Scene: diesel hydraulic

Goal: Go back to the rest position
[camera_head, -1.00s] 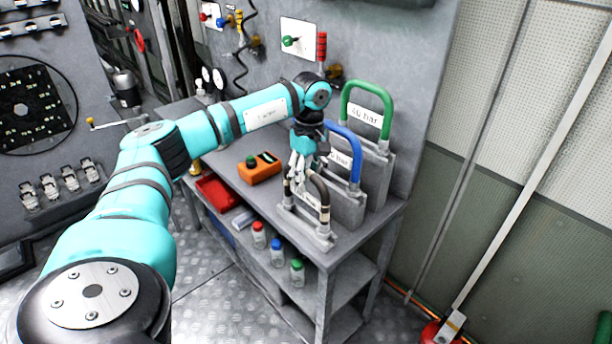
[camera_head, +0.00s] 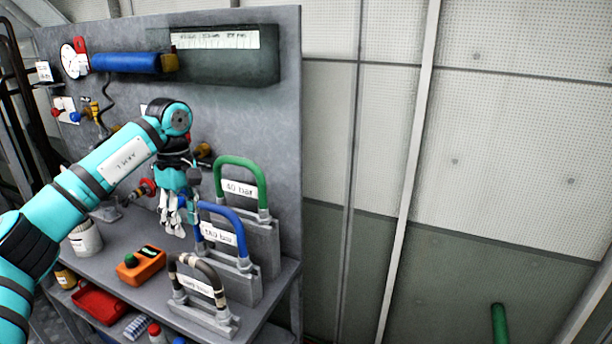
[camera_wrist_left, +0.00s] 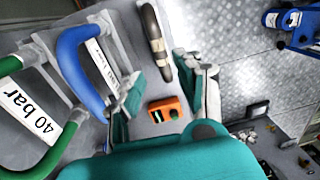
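My left gripper (camera_head: 174,222) hangs pointing down above the grey workbench (camera_head: 222,322). It is empty, and its fingers stand apart in the left wrist view (camera_wrist_left: 162,98). It is beside the blue hose handle (camera_head: 222,212) labelled in bar and above and behind the dark brown-black handle (camera_head: 200,268). The green handle (camera_head: 240,172) labelled 40 bar stands behind the blue one. All three handles are upright in grey holders. In the wrist view an orange box (camera_wrist_left: 168,108) with a green button lies below, between the fingers. My right gripper is not in view.
The orange box (camera_head: 140,265) sits left of the handles, with a white tub (camera_head: 86,240) further left. A red tray (camera_head: 100,303) is on the shelf below. A grey panel (camera_head: 240,115) with valves and a blue cylinder (camera_head: 125,62) rises behind. The right side is wall.

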